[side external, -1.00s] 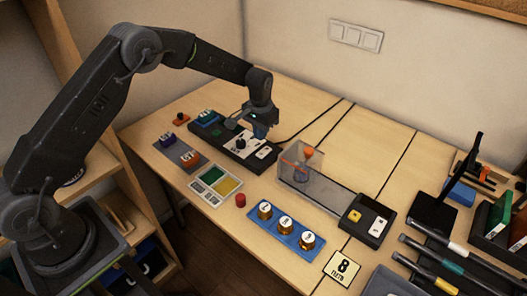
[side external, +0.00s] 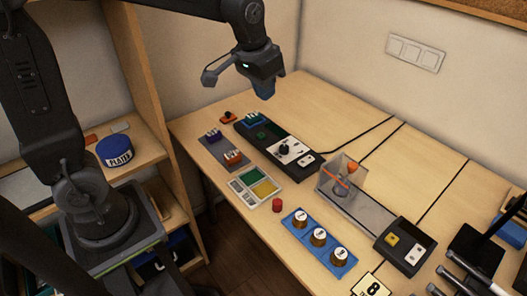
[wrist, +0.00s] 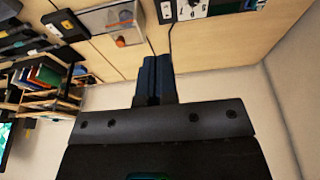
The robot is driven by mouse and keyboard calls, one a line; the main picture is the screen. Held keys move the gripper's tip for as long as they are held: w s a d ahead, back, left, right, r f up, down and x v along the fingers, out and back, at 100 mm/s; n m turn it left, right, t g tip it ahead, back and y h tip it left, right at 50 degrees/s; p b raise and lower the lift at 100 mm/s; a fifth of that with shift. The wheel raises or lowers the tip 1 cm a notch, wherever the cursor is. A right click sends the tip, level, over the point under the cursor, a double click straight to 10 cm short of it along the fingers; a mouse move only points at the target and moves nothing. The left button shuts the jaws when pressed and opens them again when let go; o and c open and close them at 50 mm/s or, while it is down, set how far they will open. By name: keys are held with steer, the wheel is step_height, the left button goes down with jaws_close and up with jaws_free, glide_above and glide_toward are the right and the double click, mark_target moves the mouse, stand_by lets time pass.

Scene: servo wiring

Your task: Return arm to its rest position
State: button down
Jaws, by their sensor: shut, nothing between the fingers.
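My gripper (side external: 265,92) is raised above the back left of the table, clear of everything on it. Its blue fingers (wrist: 157,75) are shut together with nothing between them.
A clear box (side external: 343,178) with an orange part stands right of centre. A blue strip (side external: 318,240) with three labelled knobs lies in front. A wooden shelf (side external: 150,150) with a blue "PLATES" tin (side external: 115,150) stands left. The air around my gripper is free.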

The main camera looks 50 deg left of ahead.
steer(key=s+r+t, duration=0.1)
steer(key=s+t, duration=0.1)
steer(key=s, duration=1.6)
steer(key=shift+s+d+r+t, duration=0.15)
steer(key=shift+s+r+t, duration=0.05)
steer(key=shift+s+t, duration=0.1)
steer(key=shift+w, duration=0.1)
steer(key=w+r+n+g, duration=0.1)
steer(key=w+n+g, duration=0.2)
steer(key=w+n, duration=1.25)
steer(key=w+f+n+g, duration=0.2)
steer(key=w+f, duration=1.6)
steer(key=w, duration=0.4)
steer(key=shift+w+a+f+g, duration=0.2)
steer(key=shift+w+a+g, duration=0.1)
steer(key=shift+a, duration=0.15)
